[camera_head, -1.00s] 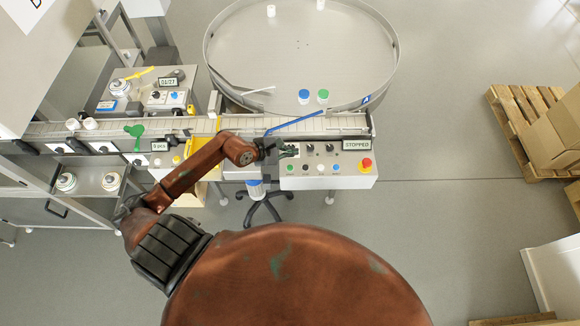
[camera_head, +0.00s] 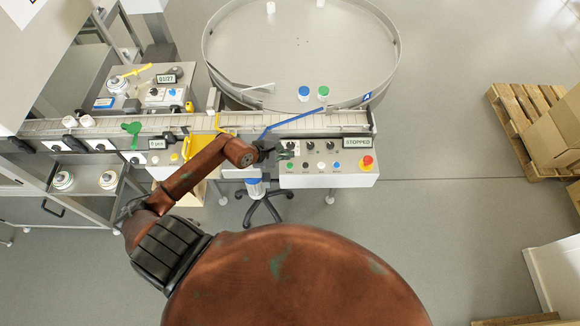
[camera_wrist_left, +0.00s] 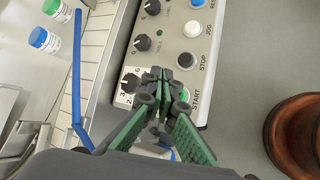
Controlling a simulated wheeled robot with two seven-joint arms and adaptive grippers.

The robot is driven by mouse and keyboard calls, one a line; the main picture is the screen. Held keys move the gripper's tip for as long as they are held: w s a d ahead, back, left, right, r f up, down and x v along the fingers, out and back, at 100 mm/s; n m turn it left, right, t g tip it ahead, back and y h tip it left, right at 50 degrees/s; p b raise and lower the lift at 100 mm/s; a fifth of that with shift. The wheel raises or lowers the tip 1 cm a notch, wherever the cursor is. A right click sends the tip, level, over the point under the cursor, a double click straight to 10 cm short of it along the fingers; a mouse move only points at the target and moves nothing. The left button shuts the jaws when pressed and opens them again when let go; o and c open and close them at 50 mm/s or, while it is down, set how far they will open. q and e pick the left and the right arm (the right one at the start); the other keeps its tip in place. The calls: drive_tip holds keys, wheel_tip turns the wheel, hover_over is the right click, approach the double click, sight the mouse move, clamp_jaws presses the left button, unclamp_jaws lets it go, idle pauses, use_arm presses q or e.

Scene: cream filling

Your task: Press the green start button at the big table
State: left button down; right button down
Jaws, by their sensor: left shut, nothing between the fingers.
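The control panel (camera_head: 325,181) has a light top face with knobs and a row of buttons. Its green start button (camera_head: 290,165) is at the left end of that row. In the left wrist view, the start button (camera_wrist_left: 184,95) shows beside the START label, partly covered by my fingers. My left gripper (camera_head: 287,154) is shut and empty, with its fingertips (camera_wrist_left: 166,80) over the panel's start-button end. I cannot tell whether they touch the button. The panel's display (camera_head: 357,143) reads STOPPED. My right gripper is out of view.
A round turntable (camera_head: 340,50) with blue-capped and green-capped bottles stands behind the panel. A conveyor (camera_head: 150,123) and blue guide rail (camera_head: 290,123) run along the panel's back. A red emergency knob (camera_head: 367,162) is at its right end.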

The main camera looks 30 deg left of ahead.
sight(288, 166)
use_arm(q)
wheel_tip(288, 166, down, 5)
drive_tip(key=b, duration=0.3)
idle(1.0)
drive_tip(key=shift+f+b, duration=0.4)
drive_tip(key=shift+b, duration=0.1)
